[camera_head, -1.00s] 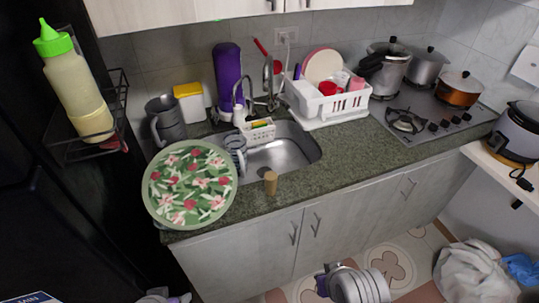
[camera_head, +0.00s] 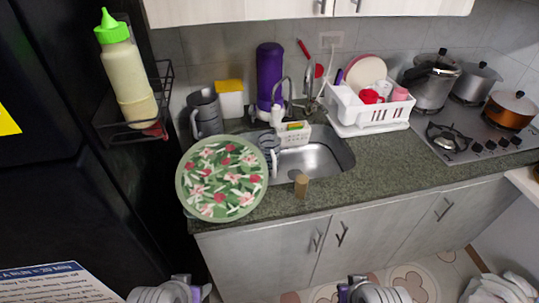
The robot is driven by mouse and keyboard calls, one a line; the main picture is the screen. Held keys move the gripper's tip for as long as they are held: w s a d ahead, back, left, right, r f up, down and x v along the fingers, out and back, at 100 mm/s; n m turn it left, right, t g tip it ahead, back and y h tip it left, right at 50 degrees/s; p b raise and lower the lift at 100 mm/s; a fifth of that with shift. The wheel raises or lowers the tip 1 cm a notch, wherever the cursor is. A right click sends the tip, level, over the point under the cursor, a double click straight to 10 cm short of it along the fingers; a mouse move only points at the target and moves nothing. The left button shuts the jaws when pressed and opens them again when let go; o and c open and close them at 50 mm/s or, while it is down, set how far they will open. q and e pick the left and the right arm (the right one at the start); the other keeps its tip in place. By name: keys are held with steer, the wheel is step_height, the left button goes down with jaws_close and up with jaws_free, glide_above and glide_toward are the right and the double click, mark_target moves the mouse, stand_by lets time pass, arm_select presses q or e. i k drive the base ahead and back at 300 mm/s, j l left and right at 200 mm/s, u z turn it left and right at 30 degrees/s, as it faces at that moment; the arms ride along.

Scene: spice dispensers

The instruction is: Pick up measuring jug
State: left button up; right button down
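A grey jug with a handle (camera_head: 206,114) stands upright on the counter at the back left, beside the yellow-lidded container. A clear, jug-like vessel with a handle (camera_head: 269,150) stands at the left edge of the sink, partly hidden by the floral tray; I cannot tell which of the two is the measuring jug. My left gripper (camera_head: 190,284) is at the bottom edge, low in front of the cabinets. My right gripper (camera_head: 353,285) is also at the bottom edge, right of it. Both are far from the jugs, and their fingers are too small to read.
A round floral tray (camera_head: 222,178) covers the counter's left front corner. A white dish rack (camera_head: 369,113) is right of the sink (camera_head: 318,158). A black fridge (camera_head: 60,200) flanks the left side.

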mark_target(268, 143)
steer(key=i+l+u, duration=0.15)
steer(key=l+u, duration=0.85)
steer(key=i+l+u, duration=0.25)
steer(key=i+j, duration=0.2)
